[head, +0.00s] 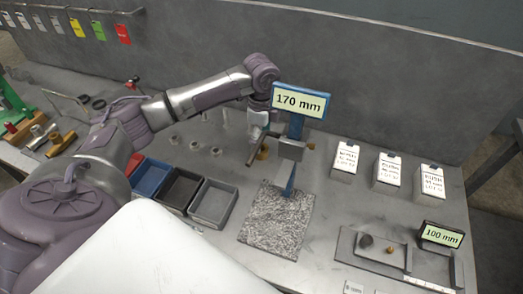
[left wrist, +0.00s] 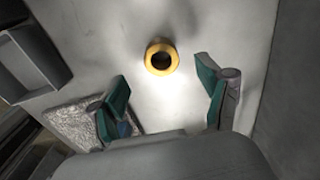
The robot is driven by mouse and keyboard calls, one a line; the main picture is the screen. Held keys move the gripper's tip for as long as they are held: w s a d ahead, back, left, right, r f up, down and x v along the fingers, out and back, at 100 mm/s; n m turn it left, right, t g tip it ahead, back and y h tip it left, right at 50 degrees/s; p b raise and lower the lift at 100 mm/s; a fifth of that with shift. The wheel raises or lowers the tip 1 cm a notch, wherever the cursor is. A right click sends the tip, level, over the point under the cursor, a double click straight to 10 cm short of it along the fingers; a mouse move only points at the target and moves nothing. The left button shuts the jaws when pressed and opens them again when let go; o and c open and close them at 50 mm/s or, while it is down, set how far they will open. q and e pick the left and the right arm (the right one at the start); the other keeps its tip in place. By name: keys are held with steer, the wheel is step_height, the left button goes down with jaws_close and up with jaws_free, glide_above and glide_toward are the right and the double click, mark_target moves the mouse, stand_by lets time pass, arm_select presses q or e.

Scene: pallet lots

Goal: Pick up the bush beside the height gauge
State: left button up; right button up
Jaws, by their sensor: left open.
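The brass bush (left wrist: 150,60) is a short ring with a dark hole, upright on the grey bench in the left wrist view. In the head view the bush (head: 262,153) shows small and partly hidden beside the height gauge (head: 292,150), which has a blue column and a 170 mm display. My left gripper (left wrist: 163,88) is open and empty. In the left wrist view the bush lies beyond its fingertips, roughly centred between them. In the head view my left gripper (head: 260,135) is just above the bush, partly behind the gauge. My right gripper is not in view.
The gauge stands on a speckled granite plate (head: 270,240). Open bins, including a grey one (head: 213,222), are left of it. Several metal pieces (head: 195,145) stand behind the bins. Labelled white blocks (head: 388,170) and a tray (head: 350,247) with a 100 mm display are at right.

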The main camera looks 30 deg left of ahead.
arm_select(q)
steer(key=shift+w+a+f+p, duration=0.1)
steer(key=shift+f+p, duration=0.2)
steer(key=shift+f, duration=2.45)
steer(key=c, duration=1.4)
